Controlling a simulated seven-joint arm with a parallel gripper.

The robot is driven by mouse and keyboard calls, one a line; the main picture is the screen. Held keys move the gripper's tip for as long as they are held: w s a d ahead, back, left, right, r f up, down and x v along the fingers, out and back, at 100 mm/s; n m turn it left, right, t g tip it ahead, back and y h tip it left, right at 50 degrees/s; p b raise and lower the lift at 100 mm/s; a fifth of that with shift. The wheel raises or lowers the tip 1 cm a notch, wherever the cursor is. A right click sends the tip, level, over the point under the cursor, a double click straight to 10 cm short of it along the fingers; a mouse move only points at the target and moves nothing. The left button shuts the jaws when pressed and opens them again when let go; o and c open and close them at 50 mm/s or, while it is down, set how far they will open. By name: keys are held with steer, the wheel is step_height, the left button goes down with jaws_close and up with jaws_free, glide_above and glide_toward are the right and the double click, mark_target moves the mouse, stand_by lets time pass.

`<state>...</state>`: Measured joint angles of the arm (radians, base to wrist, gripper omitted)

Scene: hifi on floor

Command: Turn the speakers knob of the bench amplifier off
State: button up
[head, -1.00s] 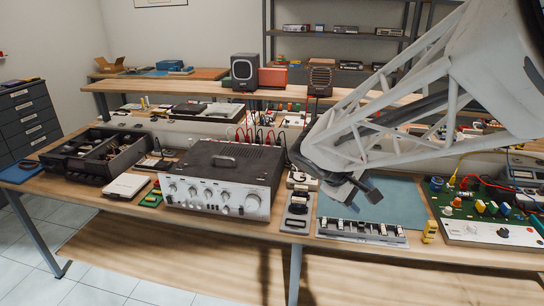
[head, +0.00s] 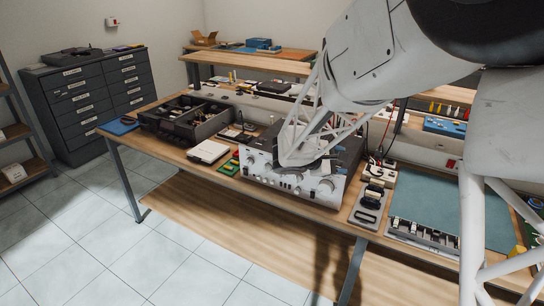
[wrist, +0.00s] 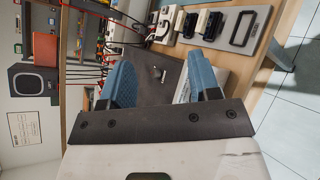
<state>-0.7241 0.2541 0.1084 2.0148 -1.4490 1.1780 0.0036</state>
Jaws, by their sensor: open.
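The bench amplifier (head: 308,194) stands on the workbench in the head view, with a silver front panel and a dark top. Several round knobs (head: 268,172) show along the panel, with a larger one (head: 326,187) at the right. I cannot read the labels, so I cannot tell which is the speakers knob. My arm crosses in front of the amplifier and hides part of its top and front. In the wrist view my gripper (wrist: 158,60) has its two blue fingers apart and nothing between them. The amplifier's dark top (wrist: 155,78) lies beyond them, partly hidden.
An open dark parts box (head: 182,122), a white case (head: 208,151) and a green board (head: 229,167) lie left of the amplifier. A grey holder (head: 368,212) and a teal mat (head: 425,205) lie to its right. Red cables (wrist: 110,42) run behind it. The tiled floor in front is clear.

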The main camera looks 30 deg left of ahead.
steer(key=a+f+n+t+y, duration=0.2)
steer(key=a+f+n, duration=0.15)
steer(key=a, duration=0.65)
steer(key=a+f+n+t+y, duration=0.1)
steer(key=a+f+n+t, duration=0.2)
steer(key=a, duration=0.7)
steer(key=n+t+y, duration=0.2)
steer(key=n+y, duration=0.3)
glide_toward(248, 163)
steer(key=shift+w+m, duration=0.25)
steer(key=shift+w, duration=0.6)
steer(key=shift+w, duration=0.15)
steer(key=shift+w, duration=3.8)
steer(key=c, duration=0.9)
